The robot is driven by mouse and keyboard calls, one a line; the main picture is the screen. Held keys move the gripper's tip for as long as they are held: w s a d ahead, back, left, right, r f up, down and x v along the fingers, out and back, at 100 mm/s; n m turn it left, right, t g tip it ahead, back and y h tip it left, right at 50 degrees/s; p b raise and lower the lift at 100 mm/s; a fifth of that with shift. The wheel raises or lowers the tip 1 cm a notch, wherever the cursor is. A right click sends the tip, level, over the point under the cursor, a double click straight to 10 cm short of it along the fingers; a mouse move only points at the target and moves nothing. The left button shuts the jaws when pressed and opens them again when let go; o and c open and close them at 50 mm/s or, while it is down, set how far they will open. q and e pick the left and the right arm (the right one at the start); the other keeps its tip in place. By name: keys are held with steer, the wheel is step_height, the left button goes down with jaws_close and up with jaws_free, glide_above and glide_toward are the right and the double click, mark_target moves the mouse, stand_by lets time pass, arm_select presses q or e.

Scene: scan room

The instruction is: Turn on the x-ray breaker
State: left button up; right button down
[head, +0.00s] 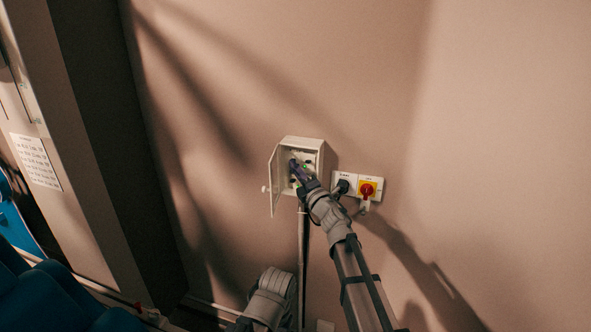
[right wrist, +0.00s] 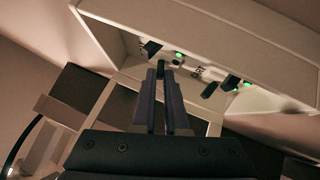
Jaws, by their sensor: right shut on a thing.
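A pale breaker box (head: 303,141) is fixed to the wall, its door (head: 273,182) swung open to the left. My right gripper (head: 295,166) reaches into it. In the right wrist view the fingers (right wrist: 162,90) are close together, shut on a small dark switch lever (right wrist: 160,68). Beside it are other black levers (right wrist: 150,48) (right wrist: 230,82) and small lit green lamps (right wrist: 179,55). The labels are too small to read, so I cannot tell which breaker is held. My left gripper is not in view.
To the right of the box, a wall plate (head: 345,176) carries a black plug or knob and a red-and-yellow rotary switch (head: 367,188). A conduit (head: 301,240) runs down below the box. A paper notice (head: 36,162) hangs at left. The wall at right is clear.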

step_height(320, 180, up, 2)
steer(key=m+g+h+p, duration=0.1)
steer(key=m+p, duration=0.1)
steer(key=p, duration=0.2)
steer(key=m+g+h+p, duration=0.1)
steer(key=m+p, duration=0.1)
steer(key=p, duration=0.3)
steer(key=shift+r+g, duration=0.2)
steer(key=shift+g, duration=0.2)
steer(key=m+g+p, duration=0.1)
steer(key=p, duration=0.2)
steer(key=shift+r+g+h+p, duration=0.15)
steer(key=shift+g+h+p, duration=0.15)
steer(key=shift+h+p, duration=0.1)
steer(key=shift+m, duration=0.3)
steer(key=c, duration=0.9)
jaws_free()
steer(key=shift+c, duration=0.2)
